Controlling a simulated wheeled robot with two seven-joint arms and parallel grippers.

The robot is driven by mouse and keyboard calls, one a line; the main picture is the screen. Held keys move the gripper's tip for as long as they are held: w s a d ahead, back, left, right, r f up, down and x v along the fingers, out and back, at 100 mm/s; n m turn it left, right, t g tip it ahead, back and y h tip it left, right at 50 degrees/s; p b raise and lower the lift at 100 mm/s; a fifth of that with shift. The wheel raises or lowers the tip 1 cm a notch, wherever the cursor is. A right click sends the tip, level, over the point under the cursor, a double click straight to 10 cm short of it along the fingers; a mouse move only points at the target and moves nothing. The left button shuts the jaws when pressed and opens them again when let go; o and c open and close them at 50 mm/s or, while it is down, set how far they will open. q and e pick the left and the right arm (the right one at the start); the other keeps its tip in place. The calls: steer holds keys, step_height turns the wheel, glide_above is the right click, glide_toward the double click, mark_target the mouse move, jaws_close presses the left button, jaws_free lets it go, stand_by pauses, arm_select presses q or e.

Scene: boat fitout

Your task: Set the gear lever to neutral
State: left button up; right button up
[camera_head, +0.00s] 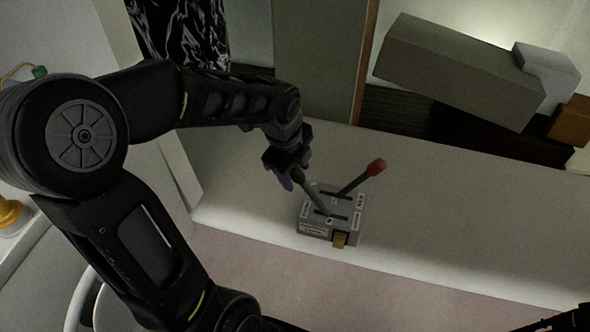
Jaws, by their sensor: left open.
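A grey control box (314,226) with two slotted levers sits on the pale bench. One lever has a red knob (377,166) and leans up to the right. The other lever (313,195) is dark and leans up to the left, towards my left gripper. The labels are too small to read, so I cannot tell from them which is the gear lever. My left gripper (290,178) is open at the top of the dark lever. Its fingers partly hide the lever's top, and I cannot tell whether they touch it.
A yellow-brown tab (340,240) is on the box's front. The bench (440,225) is clear to the right of the box. A long grey-green block (460,75), a light grey piece (548,72) and an orange-brown block (571,122) are at the back right.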

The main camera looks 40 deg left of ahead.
arm_select(q)
jaws_close()
stand_by(0.5)
stand_by(0.9)
